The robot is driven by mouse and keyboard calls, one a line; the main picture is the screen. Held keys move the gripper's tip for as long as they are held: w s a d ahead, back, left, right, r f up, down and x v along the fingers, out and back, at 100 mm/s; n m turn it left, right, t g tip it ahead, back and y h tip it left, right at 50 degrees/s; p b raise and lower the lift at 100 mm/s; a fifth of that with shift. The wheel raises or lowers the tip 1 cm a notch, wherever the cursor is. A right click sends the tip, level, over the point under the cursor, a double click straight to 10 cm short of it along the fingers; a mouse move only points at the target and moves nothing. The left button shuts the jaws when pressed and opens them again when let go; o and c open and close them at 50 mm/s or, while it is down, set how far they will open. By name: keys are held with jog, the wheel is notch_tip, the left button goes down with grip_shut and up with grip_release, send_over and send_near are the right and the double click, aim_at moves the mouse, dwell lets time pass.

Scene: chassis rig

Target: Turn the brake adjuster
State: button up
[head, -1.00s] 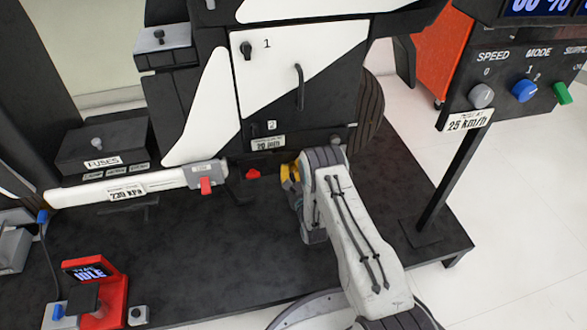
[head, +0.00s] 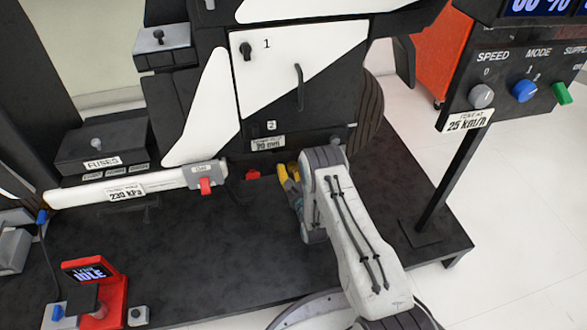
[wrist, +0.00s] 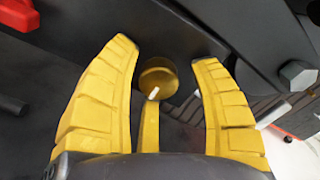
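A yellow round knob (wrist: 158,76) with a white mark shows in the wrist view, on dark metal between and beyond my fingertips. In the head view my gripper (head: 283,172) is low at the front of the black and white rig, and my arm hides the knob.
A red part (head: 253,174) sits just left of my gripper, and a grey hex bolt (wrist: 298,74) lies right in the wrist view. A white bar (head: 125,186) with a red switch (head: 205,186) is left. A control post (head: 445,180) stands right.

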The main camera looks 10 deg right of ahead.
jog(key=s, duration=0.7)
jog(key=shift+s, duration=0.3)
dwell(0.8)
